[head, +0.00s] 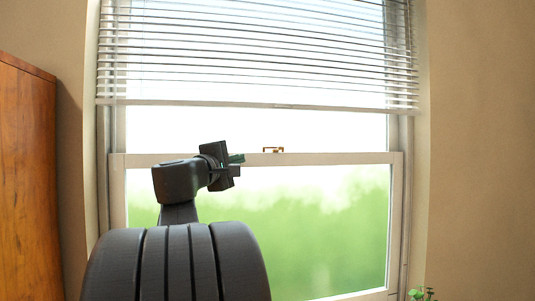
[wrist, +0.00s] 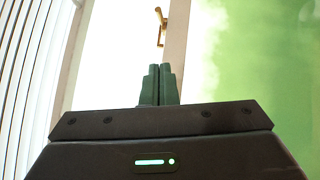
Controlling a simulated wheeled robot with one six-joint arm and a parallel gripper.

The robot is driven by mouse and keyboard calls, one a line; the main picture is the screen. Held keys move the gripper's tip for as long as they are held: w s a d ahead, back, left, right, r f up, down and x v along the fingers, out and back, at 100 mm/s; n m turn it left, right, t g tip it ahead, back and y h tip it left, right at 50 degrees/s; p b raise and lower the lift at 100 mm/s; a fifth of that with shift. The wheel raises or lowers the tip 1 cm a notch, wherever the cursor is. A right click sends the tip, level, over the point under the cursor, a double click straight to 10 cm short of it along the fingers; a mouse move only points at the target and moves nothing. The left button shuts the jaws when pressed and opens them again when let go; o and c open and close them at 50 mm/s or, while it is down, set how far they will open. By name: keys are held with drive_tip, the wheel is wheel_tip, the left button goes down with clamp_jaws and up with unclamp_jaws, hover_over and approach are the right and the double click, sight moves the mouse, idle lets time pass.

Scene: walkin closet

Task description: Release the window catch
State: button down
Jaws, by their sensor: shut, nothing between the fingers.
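The window catch (head: 273,149) is a small brass piece on top of the meeting rail in the middle of the window. In the wrist view the catch (wrist: 160,25) shows beyond my fingertips, near the top of the picture. My gripper (head: 238,158) is to the left of the catch in the head view, apart from it. In the wrist view my gripper's green fingers (wrist: 159,72) are together, with nothing between them, and point toward the catch. The window's meeting rail (head: 335,158) is white and runs across the window below the catch.
White blinds (head: 260,50) hang over the upper window and end above the catch. A wooden cabinet (head: 27,180) stands at the left. The top of a green plant (head: 422,293) shows at the lower right. The space between my gripper and the catch looks clear.

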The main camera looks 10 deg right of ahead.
drive_tip(key=p, duration=0.5)
approach(277, 150)
drive_tip(key=r+x, duration=0.1)
drive_tip(key=x, duration=0.4)
drive_tip(key=shift+w+d+f, duration=0.2)
drive_tip(key=shift+w+f, duration=0.05)
drive_tip(key=shift+w, duration=0.05)
drive_tip(key=shift+d+f, duration=0.1)
